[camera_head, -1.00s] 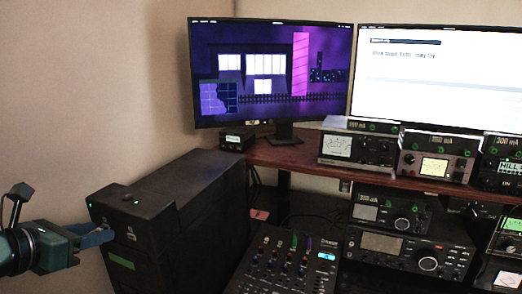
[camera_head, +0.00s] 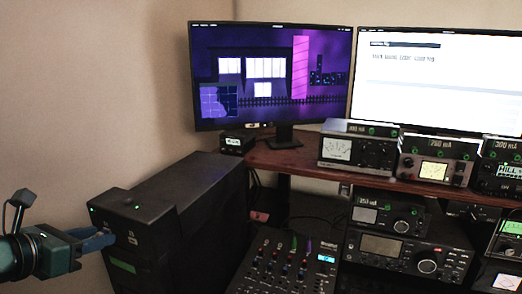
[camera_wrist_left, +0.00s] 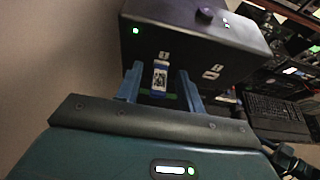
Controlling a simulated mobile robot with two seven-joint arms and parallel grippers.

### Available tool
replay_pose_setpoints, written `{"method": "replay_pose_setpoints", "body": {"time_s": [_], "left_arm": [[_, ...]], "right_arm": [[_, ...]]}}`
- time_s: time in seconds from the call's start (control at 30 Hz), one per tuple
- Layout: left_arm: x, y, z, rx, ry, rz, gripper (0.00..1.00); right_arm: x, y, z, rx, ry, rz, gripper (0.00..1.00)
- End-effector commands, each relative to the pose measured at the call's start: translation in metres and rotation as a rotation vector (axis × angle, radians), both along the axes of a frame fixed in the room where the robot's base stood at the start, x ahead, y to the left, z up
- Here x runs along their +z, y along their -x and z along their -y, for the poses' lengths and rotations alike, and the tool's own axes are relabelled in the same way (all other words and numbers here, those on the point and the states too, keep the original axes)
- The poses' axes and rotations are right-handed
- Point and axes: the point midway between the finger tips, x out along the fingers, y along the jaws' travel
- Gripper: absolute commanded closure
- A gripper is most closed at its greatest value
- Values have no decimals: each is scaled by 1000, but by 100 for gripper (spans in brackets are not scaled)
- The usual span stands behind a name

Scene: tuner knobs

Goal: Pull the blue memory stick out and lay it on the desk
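The blue memory stick (camera_wrist_left: 160,76) has a pale printed label and stands out from the front of a black computer tower (camera_wrist_left: 195,45). In the left wrist view it lies between the two blue fingers of my left gripper (camera_wrist_left: 160,86), with a gap on each side. In the head view my left gripper (camera_head: 98,241) is at the front face of the tower (camera_head: 178,196), and its fingers hide the stick. The brown desk (camera_head: 300,160) is to the right of the tower. My right gripper is out of view.
A small black box (camera_head: 236,143) and a monitor (camera_head: 268,72) stand on the desk's left end. Several meters, such as one (camera_head: 358,146), line the desk's front. A mixer (camera_head: 285,262) and a radio (camera_head: 408,250) sit lower down. A little bare desk shows before the monitor.

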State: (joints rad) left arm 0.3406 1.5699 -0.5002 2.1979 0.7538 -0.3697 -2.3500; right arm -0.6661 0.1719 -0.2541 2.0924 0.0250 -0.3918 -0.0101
Motion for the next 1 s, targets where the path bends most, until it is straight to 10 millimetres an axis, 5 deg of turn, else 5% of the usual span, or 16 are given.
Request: {"method": "replay_pose_setpoints", "body": {"time_s": [0.53,1.0], "left_arm": [[0,0,0,0,1,0,62],[0,0,0,0,0,-1,99]], "right_arm": [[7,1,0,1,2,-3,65],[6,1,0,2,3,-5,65]]}}
